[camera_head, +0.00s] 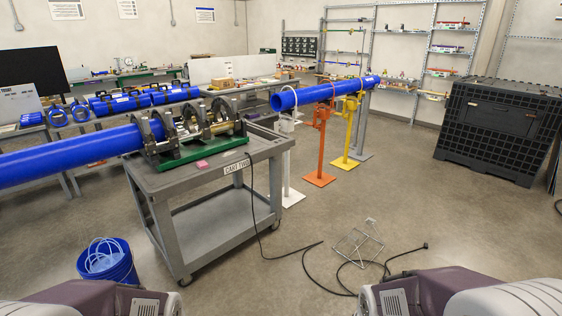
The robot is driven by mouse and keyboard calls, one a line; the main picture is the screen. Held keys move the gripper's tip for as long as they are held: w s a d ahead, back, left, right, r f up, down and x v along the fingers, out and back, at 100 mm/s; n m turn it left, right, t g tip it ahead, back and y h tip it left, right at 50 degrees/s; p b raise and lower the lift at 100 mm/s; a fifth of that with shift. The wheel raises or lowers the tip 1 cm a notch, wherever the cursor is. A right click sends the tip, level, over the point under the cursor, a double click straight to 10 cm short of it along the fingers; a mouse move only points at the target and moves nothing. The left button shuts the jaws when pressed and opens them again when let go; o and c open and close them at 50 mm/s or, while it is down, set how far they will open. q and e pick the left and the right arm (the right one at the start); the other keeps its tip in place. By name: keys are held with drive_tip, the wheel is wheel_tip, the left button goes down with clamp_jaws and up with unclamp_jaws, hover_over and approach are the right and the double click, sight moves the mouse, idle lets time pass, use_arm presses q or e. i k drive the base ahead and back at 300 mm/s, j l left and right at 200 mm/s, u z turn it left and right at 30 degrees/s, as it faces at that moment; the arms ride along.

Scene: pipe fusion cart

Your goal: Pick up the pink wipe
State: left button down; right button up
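A small pink wipe (202,163) lies on the top of the grey cart (182,180), near its front edge and just in front of the green base of the fusion machine. Parts of my two arms show at the bottom left and bottom right corners of the head view. Neither gripper is in view, and nothing of mine is near the wipe.
The fusion machine (190,132) clamps a long blue pipe (70,163). Another blue pipe (320,93) rests on coloured stands. A blue bucket (107,263), a black cable (318,280) and a wire frame (358,245) are on the floor. A black crate (497,128) stands right.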

sight(203, 164)
drive_tip(key=i+l+z, duration=0.15)
drive_tip(key=l+z, duration=0.25)
drive_tip(key=i+l+z, duration=0.15)
drive_tip(key=z, duration=0.2)
drive_tip(key=i+j+u, duration=0.15)
drive_tip(key=i+u, duration=1)
drive_tip(key=i+l, duration=0.05)
